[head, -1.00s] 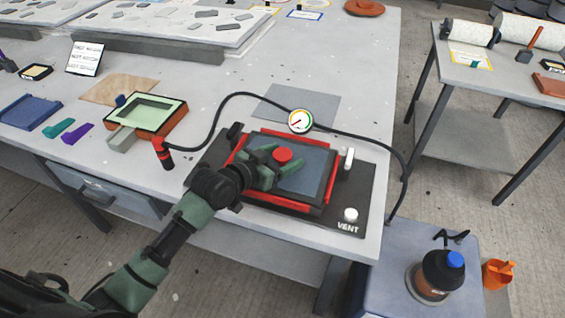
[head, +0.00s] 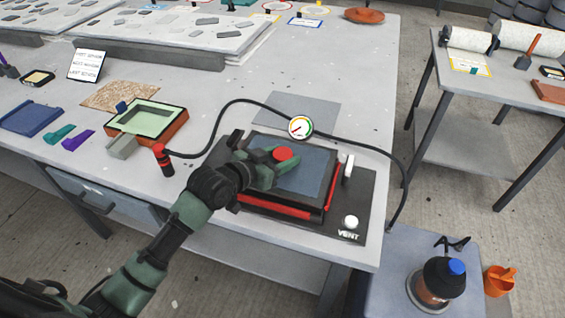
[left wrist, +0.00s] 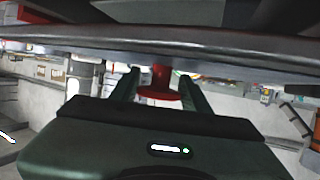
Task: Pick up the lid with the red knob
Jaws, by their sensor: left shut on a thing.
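The lid (head: 302,183) is a dark blue-grey square plate with a red knob (head: 284,154). It is over the red-edged box (head: 275,208) on the black base with the VENT label; it looks slightly raised, though the gap beneath is hard to see. My left gripper (head: 275,160) is shut on the knob, its green fingers on either side. In the left wrist view the knob (left wrist: 158,90) shows between the fingers, and the lid's edge (left wrist: 160,47) runs across the top. My right gripper is not in view.
A round gauge (head: 300,127) and black hose stand close behind the lid. A white lever (head: 347,168) and white button (head: 351,222) are at its right. A green-lined mould (head: 148,118) lies left. The grey mat (head: 300,108) behind is bare.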

